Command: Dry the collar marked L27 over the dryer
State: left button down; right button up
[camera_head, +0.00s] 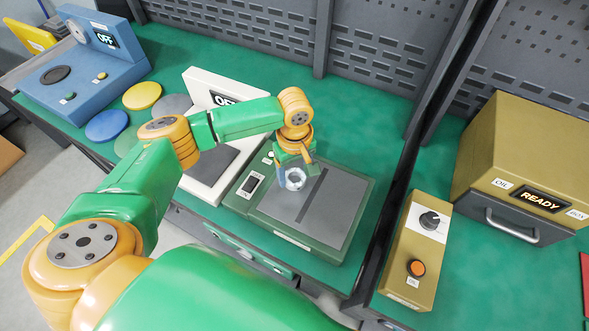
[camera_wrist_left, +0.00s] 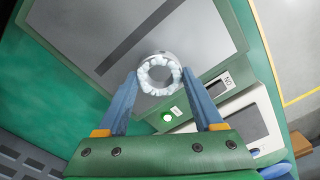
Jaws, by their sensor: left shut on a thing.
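The collar (camera_head: 295,179) is a small pale ring with a lumpy white rim, also in the left wrist view (camera_wrist_left: 159,74). No L27 mark is legible on it. My left gripper (camera_head: 293,172) is shut on it, with the blue fingers on either side in the left wrist view (camera_wrist_left: 160,84). It holds the collar over the grey top, left of the dark slot, of a green box (camera_head: 340,222), which looks like the dryer. The gap below the collar is hard to judge. The box's switch (camera_wrist_left: 219,86) reads ON and its button (camera_wrist_left: 167,117) glows green. My right gripper is not in view.
A white device with an OFF display (camera_head: 225,99) stands left of the green box. Farther left are coloured discs (camera_head: 142,95) and a blue device (camera_head: 85,75). On the right are a dial box (camera_head: 415,250) and an oil box reading READY (camera_head: 530,140).

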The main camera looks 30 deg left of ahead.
pick_arm(q)
jog(key=shift+d, duration=0.1)
jog(key=shift+d+p, duration=0.6)
jog(key=shift+d, duration=0.6)
jog(key=shift+s+d+p, duration=0.1)
jog(key=shift+d+p, duration=0.3)
jog(key=shift+d, duration=0.75)
jog(key=shift+s+d+p, duration=0.1)
jog(key=shift+d+p, duration=0.3)
jog(key=shift+d, duration=2.15)
notch_tip(320, 180, up, 9)
jog(key=p, duration=0.4)
